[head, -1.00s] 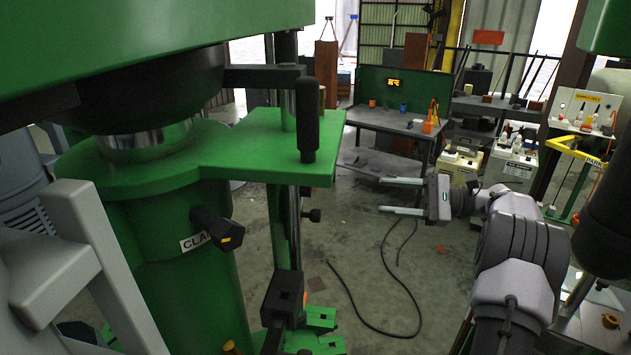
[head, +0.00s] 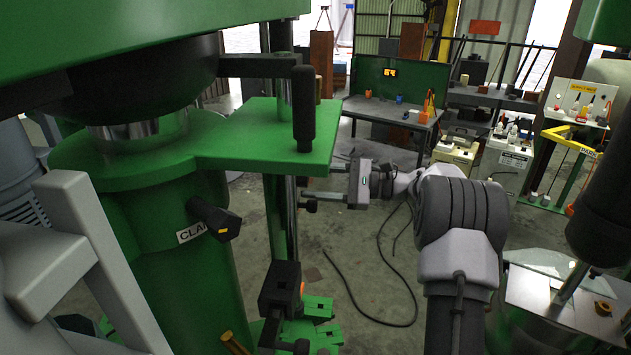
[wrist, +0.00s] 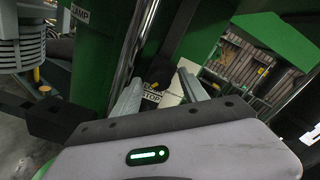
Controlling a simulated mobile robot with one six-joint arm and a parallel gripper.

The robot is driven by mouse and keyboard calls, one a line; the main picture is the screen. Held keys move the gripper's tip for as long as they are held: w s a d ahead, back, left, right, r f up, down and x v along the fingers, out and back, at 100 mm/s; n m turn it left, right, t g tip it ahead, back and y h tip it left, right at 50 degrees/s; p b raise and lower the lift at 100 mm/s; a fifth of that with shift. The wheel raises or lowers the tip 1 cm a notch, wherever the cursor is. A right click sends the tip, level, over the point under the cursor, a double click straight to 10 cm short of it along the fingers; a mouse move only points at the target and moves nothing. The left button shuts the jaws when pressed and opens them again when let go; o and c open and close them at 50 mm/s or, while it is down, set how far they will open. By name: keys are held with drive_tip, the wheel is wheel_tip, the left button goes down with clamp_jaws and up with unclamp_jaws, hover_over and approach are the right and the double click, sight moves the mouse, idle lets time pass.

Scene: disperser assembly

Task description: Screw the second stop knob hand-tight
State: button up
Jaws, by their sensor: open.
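A small black stop knob (head: 311,207) sits by the bright vertical rod below the green bracket in the head view. In the wrist view a black knob (wrist: 158,72) shows just beyond and between my fingertips, above a pale label reading STOP (wrist: 152,96). My gripper (head: 316,182) is open beside the rod, its fingers pointing left. In the wrist view my gripper (wrist: 160,88) has nothing between its fingers that looks held. I cannot tell whether either finger touches the knob.
The green bracket (head: 265,145) with a black handle (head: 304,110) overhangs my gripper. The clamp knob (head: 215,218) is on the green column at left. A black block (head: 280,287) stands low in front. A workbench (head: 392,112) is behind; a cable lies on the floor.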

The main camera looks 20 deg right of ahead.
clamp_jaws()
drive_tip(key=shift+r+m+p, duration=0.1)
drive_tip(key=shift+m+p, duration=0.2)
drive_tip(key=shift+p, duration=0.15)
drive_tip(key=m+p, duration=0.3)
drive_tip(key=shift+r, duration=0.15)
drive_tip(key=m+p, duration=0.3)
drive_tip(key=shift+m, duration=0.3)
drive_tip(key=m+p, duration=0.3)
drive_tip(key=shift+m, duration=0.3)
drive_tip(key=m+p, duration=0.3)
drive_tip(key=m, duration=0.3)
drive_tip(key=shift+w+p, duration=0.1)
drive_tip(key=shift+p, duration=0.25)
drive_tip(key=shift+f+m+p, duration=0.2)
drive_tip(key=shift+m+p, duration=0.65)
drive_tip(key=shift+m, duration=1.55)
